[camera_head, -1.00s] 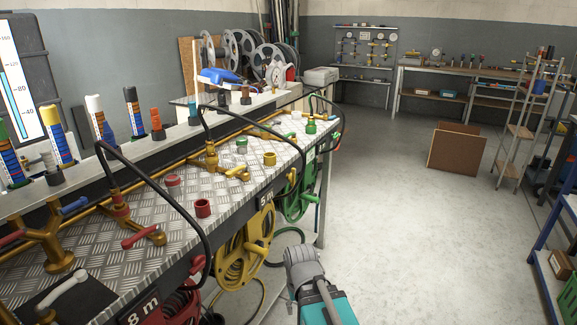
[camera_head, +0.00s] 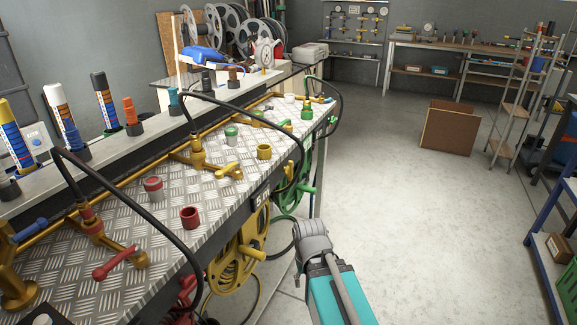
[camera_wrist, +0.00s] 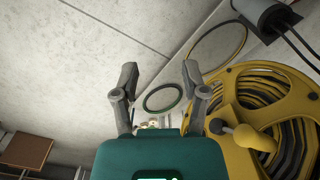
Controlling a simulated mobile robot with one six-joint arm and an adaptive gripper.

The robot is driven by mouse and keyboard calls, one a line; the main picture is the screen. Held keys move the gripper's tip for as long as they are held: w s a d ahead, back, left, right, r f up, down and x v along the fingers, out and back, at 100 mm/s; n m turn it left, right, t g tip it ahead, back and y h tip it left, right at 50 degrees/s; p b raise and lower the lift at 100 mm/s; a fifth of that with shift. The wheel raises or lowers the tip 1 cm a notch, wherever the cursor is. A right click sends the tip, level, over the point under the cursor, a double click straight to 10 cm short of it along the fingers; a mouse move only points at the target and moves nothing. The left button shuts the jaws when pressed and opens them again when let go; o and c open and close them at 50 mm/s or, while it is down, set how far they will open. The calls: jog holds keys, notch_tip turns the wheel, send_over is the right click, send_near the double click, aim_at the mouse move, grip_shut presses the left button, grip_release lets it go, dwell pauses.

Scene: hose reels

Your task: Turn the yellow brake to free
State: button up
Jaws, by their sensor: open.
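The yellow hose reel (camera_head: 232,265) hangs under the front edge of the bench, below the "5 m" label. A yellow knobbed handle (camera_wrist: 248,136) sticks out from the reel (camera_wrist: 285,90) in the wrist view. I cannot tell whether it is the brake or the crank. In the head view the reel shows a yellow handle (camera_head: 252,254) too. My gripper (camera_wrist: 160,76) is open and empty, to the left of the reel in the wrist view and apart from it. In the head view only my arm shows, right of the reel; the fingers are hidden.
The bench top (camera_head: 130,235) carries red, yellow and green fittings, with black hoses arching over its front edge. A green reel (camera_head: 303,180) hangs farther along.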

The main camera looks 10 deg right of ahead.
jog(key=o, duration=0.3)
jog(key=shift+o, duration=0.2)
jog(key=shift+w+a+y, duration=0.1)
jog(key=shift+w+y, duration=0.2)
jog(key=shift+w, duration=0.05)
jog(key=n+t+y+p, duration=0.2)
jog(key=n+t+y, duration=0.85)
jog(key=y, duration=0.35)
send_near(290, 165)
jog(key=w+v, duration=0.1)
jog(key=v, duration=0.3)
jog(key=shift+f+m, duration=0.25)
jog(key=shift+f, duration=0.05)
jog(key=shift+a, duration=0.1)
jog(key=shift+x, duration=6.8)
